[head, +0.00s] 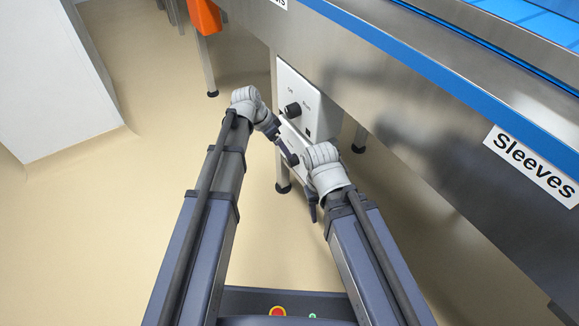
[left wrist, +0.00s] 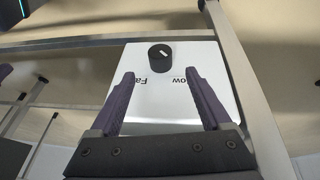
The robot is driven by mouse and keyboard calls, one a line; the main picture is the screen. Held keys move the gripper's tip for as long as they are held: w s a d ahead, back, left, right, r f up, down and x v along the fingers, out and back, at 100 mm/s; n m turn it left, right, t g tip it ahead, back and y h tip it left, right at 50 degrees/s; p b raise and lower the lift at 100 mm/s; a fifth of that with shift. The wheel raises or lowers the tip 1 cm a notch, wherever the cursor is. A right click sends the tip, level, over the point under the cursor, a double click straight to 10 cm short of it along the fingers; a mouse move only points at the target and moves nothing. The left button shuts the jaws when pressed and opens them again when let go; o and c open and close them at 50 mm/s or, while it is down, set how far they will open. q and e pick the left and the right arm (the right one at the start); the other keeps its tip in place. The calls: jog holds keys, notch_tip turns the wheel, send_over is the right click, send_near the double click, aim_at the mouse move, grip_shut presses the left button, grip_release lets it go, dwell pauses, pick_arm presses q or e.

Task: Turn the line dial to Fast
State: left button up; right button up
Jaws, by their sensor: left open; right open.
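The line dial (head: 293,110) is a black round knob on a white control panel (head: 311,97) at the side of the steel machine. My left gripper (head: 291,158) is open and empty, just below the dial in the head view. In the left wrist view its fingertips (left wrist: 159,76) are spread on the dial's near side, not around it. My right gripper (head: 313,214) hangs lower, its fingers partly hidden.
The steel machine with a blue edge (head: 440,75) runs along the right, with a "Sleeves" label (head: 534,165). An orange part (head: 205,17) hangs at the top left. A white block (head: 55,80) stands at the far left. The floor between is clear.

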aim_at(292, 161)
pick_arm(q)
jog(key=shift+f, duration=0.15)
jog(key=b+x, duration=0.7)
jog(key=shift+w+d+f, duration=0.1)
jog(key=shift+d+f, duration=0.1)
jog(key=shift+f, duration=0.1)
jog(key=shift+r, duration=0.1)
jog(key=shift+c, duration=0.4)
grip_shut()
